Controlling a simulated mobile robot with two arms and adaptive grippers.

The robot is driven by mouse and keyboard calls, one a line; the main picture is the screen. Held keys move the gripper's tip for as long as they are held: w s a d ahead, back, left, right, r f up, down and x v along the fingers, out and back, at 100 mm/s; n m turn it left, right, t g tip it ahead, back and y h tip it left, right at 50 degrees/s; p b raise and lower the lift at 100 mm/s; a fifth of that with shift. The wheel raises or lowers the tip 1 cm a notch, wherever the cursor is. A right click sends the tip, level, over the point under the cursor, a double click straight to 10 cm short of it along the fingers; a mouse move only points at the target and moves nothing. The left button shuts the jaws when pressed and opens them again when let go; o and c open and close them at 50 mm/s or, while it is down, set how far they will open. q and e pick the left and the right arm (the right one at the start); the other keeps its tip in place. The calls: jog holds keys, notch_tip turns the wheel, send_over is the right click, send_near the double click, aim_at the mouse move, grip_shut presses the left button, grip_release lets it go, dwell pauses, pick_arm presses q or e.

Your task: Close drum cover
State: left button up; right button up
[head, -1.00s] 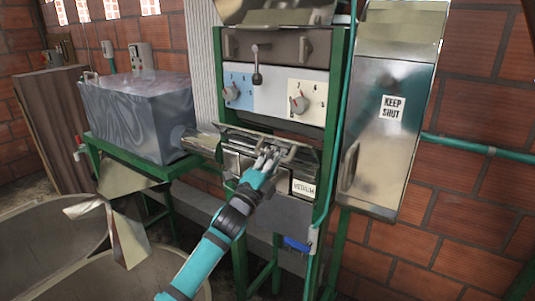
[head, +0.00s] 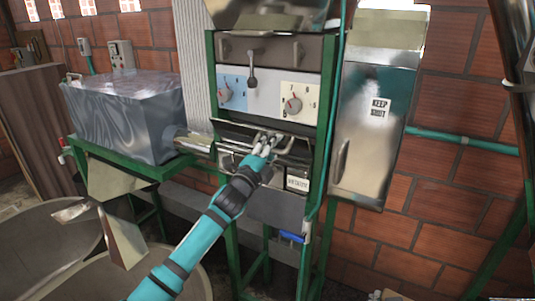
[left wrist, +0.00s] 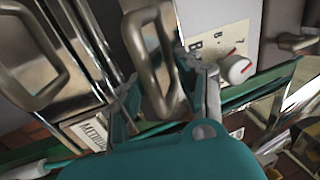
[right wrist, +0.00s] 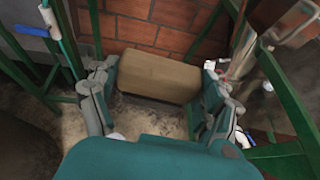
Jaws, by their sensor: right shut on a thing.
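The drum cover (head: 232,130) is a shiny metal flap with bar handles, low on the front of the machine below the dial panel. It appears tilted out, with a dark gap above it. My left gripper (head: 268,143) is at its handle. In the left wrist view, the fingers of my left gripper (left wrist: 170,95) are apart, with a curved metal handle (left wrist: 150,60) between them; contact is unclear. In the right wrist view, my right gripper (right wrist: 162,72) is shut on a brown block (right wrist: 160,78), above the floor.
A metal box (head: 125,110) on a green stand is at the left, with round tubs (head: 40,235) below. Green frame legs and a brick wall (head: 465,185) surround the machine.

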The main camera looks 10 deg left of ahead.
jog(key=shift+d+r+p, duration=0.1)
jog(key=shift+r+p, duration=0.25)
jog(key=shift+r, duration=0.1)
jog(key=shift+w+r, duration=0.1)
jog(key=shift+w, duration=0.1)
jog(key=shift+s+r+p, duration=0.35)
jog(key=shift+r+p, duration=0.05)
jog(key=shift+p, duration=0.05)
jog(key=shift+w+r, duration=0.1)
jog(key=shift+w, duration=0.1)
jog(key=shift+s+r+p, duration=0.1)
jog(key=shift+r+p, duration=0.05)
jog(key=shift+p, duration=0.15)
pick_arm(q)
jog(key=f+v, duration=0.1)
jog(key=v, duration=1.2)
jog(key=shift+s, duration=0.3)
pick_arm(e)
jog(key=shift+r, duration=0.1)
pick_arm(q)
jog(key=shift+f, duration=0.1)
